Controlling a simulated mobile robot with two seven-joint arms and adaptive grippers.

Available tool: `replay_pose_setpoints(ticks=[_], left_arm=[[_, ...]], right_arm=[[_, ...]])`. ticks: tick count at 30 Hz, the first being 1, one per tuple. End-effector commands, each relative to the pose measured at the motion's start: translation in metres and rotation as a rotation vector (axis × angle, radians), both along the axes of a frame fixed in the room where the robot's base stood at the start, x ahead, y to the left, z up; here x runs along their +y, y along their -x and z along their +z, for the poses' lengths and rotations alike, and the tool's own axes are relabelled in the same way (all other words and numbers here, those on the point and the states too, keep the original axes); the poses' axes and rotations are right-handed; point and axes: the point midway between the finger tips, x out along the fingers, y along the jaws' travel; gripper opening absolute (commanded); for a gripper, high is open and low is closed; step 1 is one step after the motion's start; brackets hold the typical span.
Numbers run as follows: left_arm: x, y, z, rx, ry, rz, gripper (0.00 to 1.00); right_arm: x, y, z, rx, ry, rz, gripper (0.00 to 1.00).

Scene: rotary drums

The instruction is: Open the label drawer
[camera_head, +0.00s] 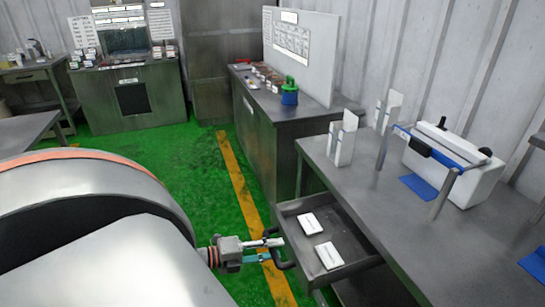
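The label drawer (346,252) is a grey metal drawer under the right-hand workbench. It is pulled out, and its inside shows, with two white label packs (310,223) (328,255) lying flat on its floor. A dark curved handle (287,264) is on its front, at the left. My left gripper (273,250) is at this handle, with one pale finger and one teal finger beside or around it. The fingers stand a little apart. I cannot tell whether they are closed on the handle. My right gripper is not in view.
The workbench (462,250) carries a white machine (455,165) with a blue-trimmed frame, white holders (342,142) and blue mats (419,188). Another bench (300,110) with a blue-green container (289,92) stands behind. Green floor with a yellow stripe (239,178) is clear left of the drawer.

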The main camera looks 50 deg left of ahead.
Motion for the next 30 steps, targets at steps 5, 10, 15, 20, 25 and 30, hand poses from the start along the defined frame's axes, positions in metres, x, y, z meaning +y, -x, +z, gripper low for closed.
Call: replay_pose_setpoints(ticks=[5, 10, 15, 20, 25, 30], left_arm=[[0.002, 0.008, 0.0, 0.003, 0.0, 0.0, 0.31], [0.012, 0.031, 0.005, 0.005, 0.001, 0.002, 0.31], [0.025, 0.061, 0.012, 0.005, -0.001, 0.001, 0.31], [0.035, 0.087, 0.018, 0.004, 0.001, 0.002, 0.31], [0.043, 0.103, 0.023, 0.002, -0.001, 0.001, 0.31], [0.045, 0.109, 0.025, 0.0, -0.001, 0.0, 0.31]], right_arm=[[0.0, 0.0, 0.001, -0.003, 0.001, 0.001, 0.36], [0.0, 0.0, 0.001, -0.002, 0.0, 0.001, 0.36], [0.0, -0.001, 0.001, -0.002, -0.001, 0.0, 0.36], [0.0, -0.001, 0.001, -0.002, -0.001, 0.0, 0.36], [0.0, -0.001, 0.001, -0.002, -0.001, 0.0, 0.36], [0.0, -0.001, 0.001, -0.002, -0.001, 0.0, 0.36]])
